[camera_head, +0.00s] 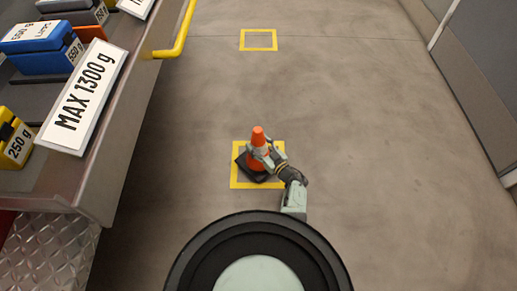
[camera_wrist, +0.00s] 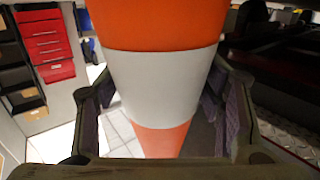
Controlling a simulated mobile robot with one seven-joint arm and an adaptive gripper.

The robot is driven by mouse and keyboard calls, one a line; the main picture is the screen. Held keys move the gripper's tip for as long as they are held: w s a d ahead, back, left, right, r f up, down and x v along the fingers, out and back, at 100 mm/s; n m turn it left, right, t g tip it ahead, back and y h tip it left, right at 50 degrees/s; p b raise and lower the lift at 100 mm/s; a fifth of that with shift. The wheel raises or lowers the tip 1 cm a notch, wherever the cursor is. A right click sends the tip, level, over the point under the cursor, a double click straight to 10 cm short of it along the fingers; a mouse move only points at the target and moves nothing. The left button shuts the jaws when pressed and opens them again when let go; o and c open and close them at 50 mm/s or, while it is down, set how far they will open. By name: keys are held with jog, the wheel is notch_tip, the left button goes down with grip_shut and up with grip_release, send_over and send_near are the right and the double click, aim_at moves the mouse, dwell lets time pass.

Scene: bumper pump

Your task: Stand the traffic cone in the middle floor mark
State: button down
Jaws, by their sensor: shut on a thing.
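The orange traffic cone (camera_head: 258,136) with a black square base is over the near yellow square floor mark (camera_head: 245,186) in the head view. Its base appears turned and slightly tilted relative to the mark. I cannot tell whether the base touches the floor. My gripper (camera_head: 266,155) is shut on the cone's body from the right. In the wrist view the cone's white band (camera_wrist: 160,85) fills the space between my fingers. A second yellow floor mark (camera_head: 258,50) lies empty farther off. I cannot tell which mark is the middle one.
A metal bench with a yellow rail (camera_head: 180,35) runs along the left. It carries a "MAX 1300 g" sign (camera_head: 85,95), a blue box (camera_head: 40,47) and a yellow 250 g block (camera_head: 15,140). Grey panels (camera_head: 485,70) stand on the right. The floor between is clear.

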jog(key=f+b, duration=0.1)
jog(key=b, duration=0.1)
jog(key=w+f+b, duration=0.1)
jog(key=f+b, duration=0.1)
jog(key=shift+w+f, duration=0.15)
jog(key=shift+f, duration=0.05)
jog(key=shift+c, duration=2.2)
grip_release()
jog(key=shift+f, duration=0.1)
jog(key=p+v, duration=0.4)
jog(key=v, duration=0.8)
jog(key=shift+f, duration=0.1)
